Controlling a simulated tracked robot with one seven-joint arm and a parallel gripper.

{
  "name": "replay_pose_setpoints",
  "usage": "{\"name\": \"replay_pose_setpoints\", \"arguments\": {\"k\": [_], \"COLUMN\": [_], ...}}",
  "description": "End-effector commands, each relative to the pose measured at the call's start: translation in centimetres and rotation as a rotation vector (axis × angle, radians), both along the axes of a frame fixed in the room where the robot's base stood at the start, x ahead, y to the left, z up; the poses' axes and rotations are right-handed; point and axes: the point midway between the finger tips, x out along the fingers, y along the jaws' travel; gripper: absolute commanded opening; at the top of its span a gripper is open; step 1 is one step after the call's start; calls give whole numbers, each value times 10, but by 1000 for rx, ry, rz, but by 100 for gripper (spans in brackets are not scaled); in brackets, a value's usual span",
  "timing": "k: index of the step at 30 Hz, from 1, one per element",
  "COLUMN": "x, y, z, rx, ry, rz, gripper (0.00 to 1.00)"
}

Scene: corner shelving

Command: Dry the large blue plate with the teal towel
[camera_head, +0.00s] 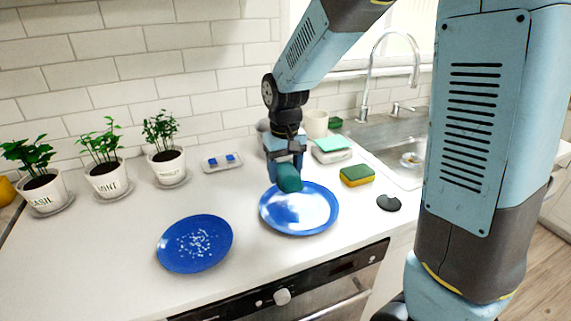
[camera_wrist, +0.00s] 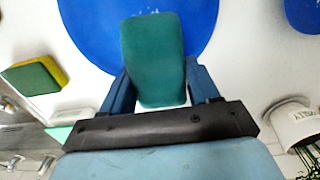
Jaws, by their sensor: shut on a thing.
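My gripper (camera_head: 287,164) is shut on a teal towel (camera_head: 290,180), folded into a small block. The towel is at the back part of the large blue plate (camera_head: 310,217), which lies flat on the counter and has broad whitish patches. In the wrist view the towel (camera_wrist: 152,58) sits between the fingers, over the edge of the large plate (camera_wrist: 92,22). I cannot tell whether it touches the plate. A second, slightly smaller blue plate (camera_head: 190,258) with white specks lies at front left; its edge shows in the wrist view (camera_wrist: 304,14).
Potted herbs (camera_head: 107,180) line the wall at left. A small tray (camera_head: 222,162) with blue pieces, a yellow-green sponge (camera_head: 357,176), a dark disc (camera_head: 389,202) and a cup (camera_head: 315,124) stand around the plates. The sink (camera_head: 405,140) is at right.

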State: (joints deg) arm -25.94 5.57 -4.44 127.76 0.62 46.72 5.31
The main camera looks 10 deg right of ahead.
Motion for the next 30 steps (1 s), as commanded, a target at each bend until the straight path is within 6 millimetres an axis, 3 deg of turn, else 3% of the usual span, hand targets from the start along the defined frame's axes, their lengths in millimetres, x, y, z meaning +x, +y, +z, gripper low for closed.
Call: {"name": "replay_pose_setpoints", "arguments": {"k": [13, 30], "x": [-1, -1], "y": [3, 3], "z": [-36, -42], "rx": [0, 0], "ry": [1, 0], "rz": [7, 7], "gripper": [36, 36]}}
